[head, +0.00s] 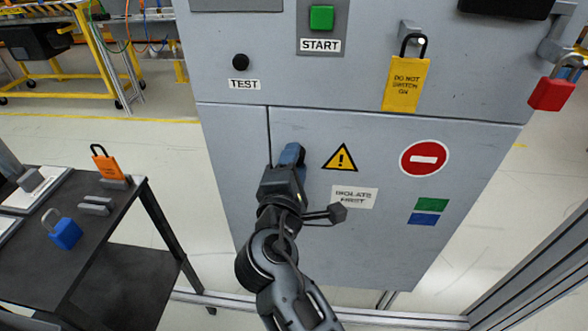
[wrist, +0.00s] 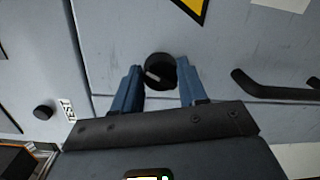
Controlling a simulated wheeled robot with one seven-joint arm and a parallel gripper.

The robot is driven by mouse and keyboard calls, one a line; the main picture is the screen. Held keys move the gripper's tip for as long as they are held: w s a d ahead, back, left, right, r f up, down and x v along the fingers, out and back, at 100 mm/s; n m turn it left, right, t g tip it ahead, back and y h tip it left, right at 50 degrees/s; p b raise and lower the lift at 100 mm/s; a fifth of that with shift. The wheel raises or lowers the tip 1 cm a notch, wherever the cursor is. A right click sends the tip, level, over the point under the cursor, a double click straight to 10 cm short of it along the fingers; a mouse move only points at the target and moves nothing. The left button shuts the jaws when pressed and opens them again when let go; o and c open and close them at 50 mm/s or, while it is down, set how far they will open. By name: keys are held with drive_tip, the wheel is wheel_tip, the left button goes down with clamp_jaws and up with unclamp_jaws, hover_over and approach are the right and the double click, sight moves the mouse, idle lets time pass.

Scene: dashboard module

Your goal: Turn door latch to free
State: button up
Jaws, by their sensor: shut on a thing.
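The door latch (wrist: 160,68) is a round black knob with a short pale mark, seen in the wrist view. It sits close to the seam at the edge of the grey cabinet door (head: 400,235). My gripper (wrist: 161,76) is shut on the latch, with one blue finger on each side of it. In the head view my gripper (head: 291,154) reaches the door's upper left part and hides the latch. The pale mark on the knob lies slanted in the wrist view. The door looks closed.
A black bar handle (wrist: 275,88) is on the door near the latch. Above the door are a TEST knob (head: 240,62), a START button (head: 321,17) and a yellow-tagged padlock (head: 405,82). A red padlock (head: 552,92) hangs at right. A dark table (head: 112,215) with padlocks stands at left.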

drive_tip(key=m+b, duration=0.1)
drive_tip(key=m, duration=0.1)
drive_tip(key=m+b, duration=0.1)
drive_tip(key=m, duration=0.1)
drive_tip(key=m+b, duration=0.2)
drive_tip(key=shift+f+y, duration=0.3)
drive_tip(key=shift+f, duration=0.05)
drive_tip(key=m+b, duration=0.4)
drive_tip(key=m, duration=0.1)
drive_tip(key=shift+g+y, duration=0.3)
drive_tip(key=shift+m, duration=0.3)
drive_tip(key=o, duration=1)
drive_tip(key=shift+r, duration=0.1)
drive_tip(key=shift+o, duration=0.2)
drive_tip(key=s, duration=0.7)
drive_tip(key=shift+s+r, duration=0.3)
drive_tip(key=shift+s, duration=0.1)
drive_tip(key=shift+a, duration=0.1)
